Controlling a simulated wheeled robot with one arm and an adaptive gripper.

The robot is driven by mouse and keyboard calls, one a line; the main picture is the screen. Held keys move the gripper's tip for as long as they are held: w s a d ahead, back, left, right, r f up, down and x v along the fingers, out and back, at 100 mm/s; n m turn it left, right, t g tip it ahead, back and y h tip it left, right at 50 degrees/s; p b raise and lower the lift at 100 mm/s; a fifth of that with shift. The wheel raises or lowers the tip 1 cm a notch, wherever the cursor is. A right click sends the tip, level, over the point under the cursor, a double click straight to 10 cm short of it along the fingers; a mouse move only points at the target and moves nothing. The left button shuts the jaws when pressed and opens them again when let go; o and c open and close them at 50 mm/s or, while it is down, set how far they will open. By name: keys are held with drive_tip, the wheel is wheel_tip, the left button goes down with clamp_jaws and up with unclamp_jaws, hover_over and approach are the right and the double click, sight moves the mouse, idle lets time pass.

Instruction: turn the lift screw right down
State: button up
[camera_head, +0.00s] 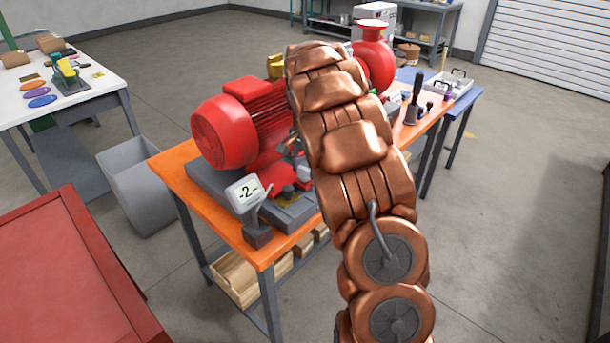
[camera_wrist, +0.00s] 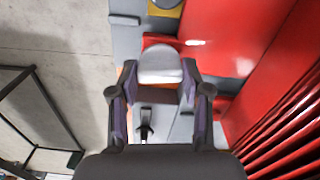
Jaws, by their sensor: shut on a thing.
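In the wrist view my gripper (camera_wrist: 160,70) is shut on a pale grey rounded head (camera_wrist: 160,64), with one finger on each side of it. This looks like the lift screw's head, beside the red motor's foot. Its shank and the depth of its thread are hidden. In the head view my copper-coloured arm reaches over the red motor (camera_head: 226,132) and covers most of the gripper and the screw. The motor sits on a grey baseplate (camera_head: 207,184) on the orange bench (camera_head: 177,173).
A small black upright part (camera_wrist: 145,125) shows below the held head in the wrist view. A grey bin (camera_head: 140,180) stands left of the bench. A red pump casing (camera_head: 374,62) rises behind my arm.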

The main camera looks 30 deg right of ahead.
drive_tip(key=n+b, duration=0.3)
drive_tip(key=n, duration=0.1)
drive_tip(key=shift+f+n, duration=0.15)
drive_tip(key=shift+n, duration=0.15)
drive_tip(key=n+b, duration=0.2)
drive_tip(key=n, duration=0.1)
drive_tip(key=shift+n, duration=0.4)
drive_tip(key=n+b, duration=0.1)
drive_tip(key=n, duration=0.2)
drive_tip(key=shift+n, duration=0.3)
drive_tip(key=shift+r+n+b, duration=0.15)
drive_tip(key=shift+n+b, duration=0.05)
drive_tip(key=shift+n, duration=0.8)
drive_tip(key=shift+r+n+b, duration=0.1)
drive_tip(key=shift+n+b, duration=0.1)
drive_tip(key=shift+n, duration=0.8)
drive_tip(key=o, duration=1.2)
drive_tip(key=shift+c, duration=0.2)
